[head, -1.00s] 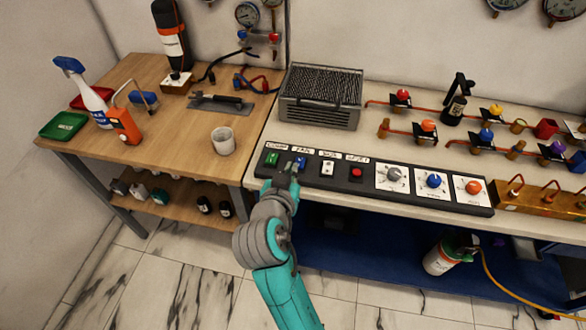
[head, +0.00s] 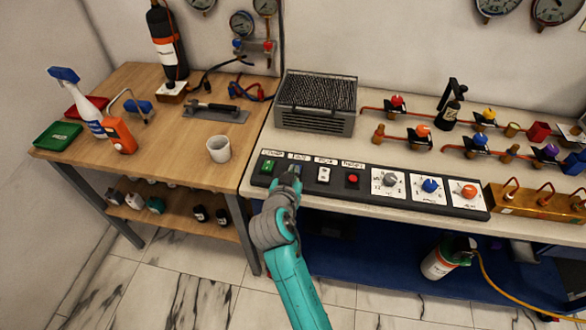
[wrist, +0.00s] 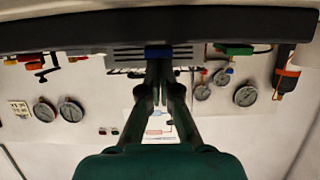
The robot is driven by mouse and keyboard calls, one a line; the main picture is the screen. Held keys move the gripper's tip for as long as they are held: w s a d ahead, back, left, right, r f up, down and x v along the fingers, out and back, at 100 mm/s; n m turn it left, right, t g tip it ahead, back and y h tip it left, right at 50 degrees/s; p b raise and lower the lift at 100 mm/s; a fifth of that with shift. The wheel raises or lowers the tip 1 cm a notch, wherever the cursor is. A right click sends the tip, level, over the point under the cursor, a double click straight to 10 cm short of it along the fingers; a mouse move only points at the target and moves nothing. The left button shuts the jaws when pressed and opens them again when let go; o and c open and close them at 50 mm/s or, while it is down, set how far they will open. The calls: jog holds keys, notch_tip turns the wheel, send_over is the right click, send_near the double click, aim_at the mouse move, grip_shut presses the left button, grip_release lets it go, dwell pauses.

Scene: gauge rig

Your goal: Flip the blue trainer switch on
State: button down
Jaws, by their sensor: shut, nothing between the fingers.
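The black control panel (head: 336,186) lies along the front edge of the right bench. Its blue trainer switch (head: 296,168) is second from the left, mostly hidden behind my gripper (head: 289,174). I cannot tell which way it is set. In the wrist view, a blue block (wrist: 158,52), apparently this switch, sits right at the fingertips of my gripper (wrist: 160,62). The fingers are together with nothing between them. I cannot tell whether they touch the switch.
A green switch (head: 268,166) is just left of my gripper; a white switch (head: 324,174) and red button (head: 353,180) are to its right. Grey (head: 390,180), blue (head: 430,185) and orange (head: 469,191) knobs follow. A grey vented box (head: 316,102) stands behind the panel.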

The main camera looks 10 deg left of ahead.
jog(key=shift+s+f, duration=0.15)
jog(key=shift+f, duration=0.25)
jog(key=shift+r, duration=0.2)
jog(key=shift+r, duration=0.75)
